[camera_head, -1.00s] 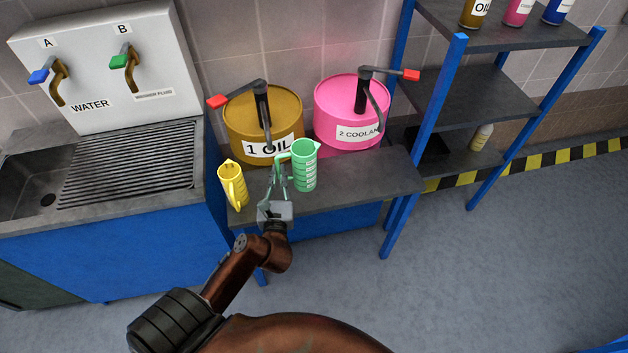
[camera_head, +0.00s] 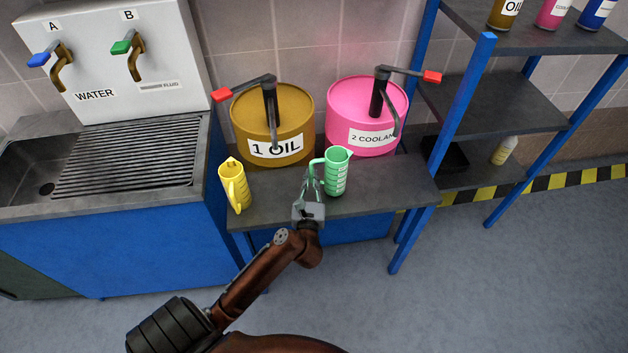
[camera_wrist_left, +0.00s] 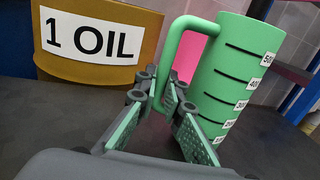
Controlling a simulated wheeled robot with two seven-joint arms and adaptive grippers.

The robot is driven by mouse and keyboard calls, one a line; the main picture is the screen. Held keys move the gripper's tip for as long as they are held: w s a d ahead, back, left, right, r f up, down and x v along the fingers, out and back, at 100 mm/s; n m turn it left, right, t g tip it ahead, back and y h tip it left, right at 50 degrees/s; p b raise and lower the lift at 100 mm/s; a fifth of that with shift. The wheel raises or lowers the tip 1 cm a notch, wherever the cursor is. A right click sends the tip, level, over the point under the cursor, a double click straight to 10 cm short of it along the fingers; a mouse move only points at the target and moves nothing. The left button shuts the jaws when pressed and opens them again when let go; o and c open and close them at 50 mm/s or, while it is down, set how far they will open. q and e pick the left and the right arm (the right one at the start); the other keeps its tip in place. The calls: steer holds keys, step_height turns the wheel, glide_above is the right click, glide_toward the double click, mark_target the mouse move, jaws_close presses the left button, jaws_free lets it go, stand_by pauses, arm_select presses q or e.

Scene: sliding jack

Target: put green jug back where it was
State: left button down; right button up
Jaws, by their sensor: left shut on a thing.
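The green jug (camera_head: 337,172) is upright at the bench (camera_head: 375,202), in front of the gap between the oil drum and the coolant drum. Whether its base touches the bench top is hard to tell. My left gripper (camera_head: 315,188) is shut on the jug's handle, at the jug's left side. In the left wrist view, the jug (camera_wrist_left: 235,80) stands right of the fingers, with its scale marks showing, and the gripper (camera_wrist_left: 160,110) has its pads around the lower handle. My right gripper is not in view.
A yellow jug (camera_head: 235,186) stands at the bench's left end. The oil drum (camera_head: 283,120) and pink coolant drum (camera_head: 366,112) stand behind. A sink unit (camera_head: 120,160) is at left, a blue-framed shelf (camera_head: 480,110) at right. Bench right of the jug is clear.

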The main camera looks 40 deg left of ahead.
arm_select(q)
steer(key=shift+f, duration=0.4)
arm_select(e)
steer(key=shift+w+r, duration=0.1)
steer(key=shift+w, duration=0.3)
arm_select(q)
steer(key=shift+f, duration=0.1)
steer(key=c, duration=2)
jaws_free()
steer(key=shift+c, duration=0.2)
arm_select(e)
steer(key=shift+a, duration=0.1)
